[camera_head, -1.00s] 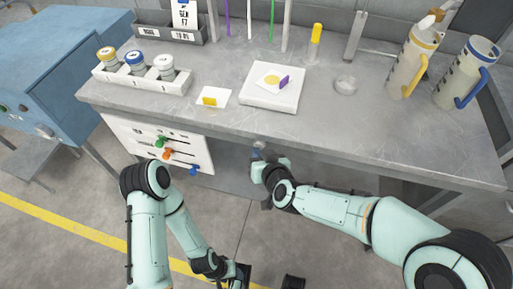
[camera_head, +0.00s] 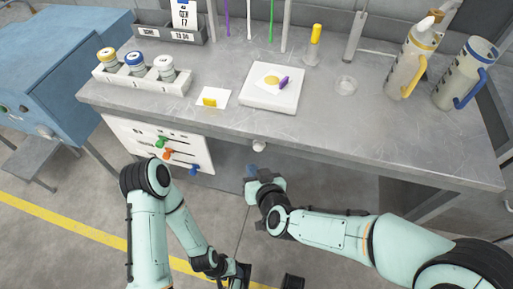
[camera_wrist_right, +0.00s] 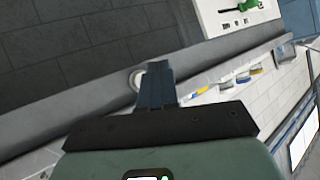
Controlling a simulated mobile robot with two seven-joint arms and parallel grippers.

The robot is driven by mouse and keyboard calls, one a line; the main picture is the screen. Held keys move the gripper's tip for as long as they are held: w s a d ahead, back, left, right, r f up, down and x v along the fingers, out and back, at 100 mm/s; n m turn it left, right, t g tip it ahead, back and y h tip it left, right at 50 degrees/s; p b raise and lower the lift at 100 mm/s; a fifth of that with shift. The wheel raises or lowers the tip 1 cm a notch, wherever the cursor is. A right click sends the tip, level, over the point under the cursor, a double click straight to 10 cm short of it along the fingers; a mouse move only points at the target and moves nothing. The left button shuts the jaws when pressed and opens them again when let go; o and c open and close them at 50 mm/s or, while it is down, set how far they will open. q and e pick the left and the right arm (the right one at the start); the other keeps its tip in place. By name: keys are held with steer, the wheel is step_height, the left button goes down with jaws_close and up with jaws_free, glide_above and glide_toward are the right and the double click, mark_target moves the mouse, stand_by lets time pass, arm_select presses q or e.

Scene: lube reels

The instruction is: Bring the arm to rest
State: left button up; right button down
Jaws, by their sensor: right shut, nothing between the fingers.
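My right gripper (camera_head: 253,171) hangs in front of the workbench (camera_head: 130,85), below its front edge and clear of the tabletop. In the right wrist view its two blue fingers (camera_wrist_right: 157,84) are together with nothing between them. My left arm hangs low at the bottom of the head view. Its dark gripper (camera_head: 241,274) is partly cut off by the lower picture edge, and its jaw state does not show clearly.
A round knob (camera_head: 259,146) sits at the bench's front edge, just above my right gripper. A panel with coloured handles (camera_head: 160,143) is left of it. A white block (camera_head: 272,98), a rack of jars (camera_head: 140,82) and jugs (camera_head: 410,65) stand on the bench.

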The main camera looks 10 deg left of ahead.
steer(key=s+d+f+m+g+h, duration=0.2)
steer(key=d+f, duration=0.4)
steer(key=f, duration=0.5)
steer(key=s+d+f+m+g+h, duration=0.1)
steer(key=s+d+f+g, duration=0.2)
steer(key=d+f, duration=0.6)
steer(key=s+d+f+m+g, duration=0.3)
steer(key=s+d+f, duration=0.1)
steer(key=s+f, duration=0.5)
steer(key=s+d+f+m+g, duration=0.3)
steer(key=s+f, duration=0.4)
steer(key=s, duration=0.3)
arm_select(q)
step_height(320, 180, up, 11)
steer(key=p, duration=1.2)
steer(key=shift+w+r+g, duration=0.2)
steer(key=shift+g, duration=0.2)
arm_select(e)
step_height(320, 180, up, 12)
steer(key=w, duration=0.1)
steer(key=shift+w+n+h, duration=0.3)
steer(key=shift+w, duration=0.05)
arm_select(q)
steer(key=shift+s, duration=0.1)
arm_select(e)
steer(key=shift+s, duration=0.1)
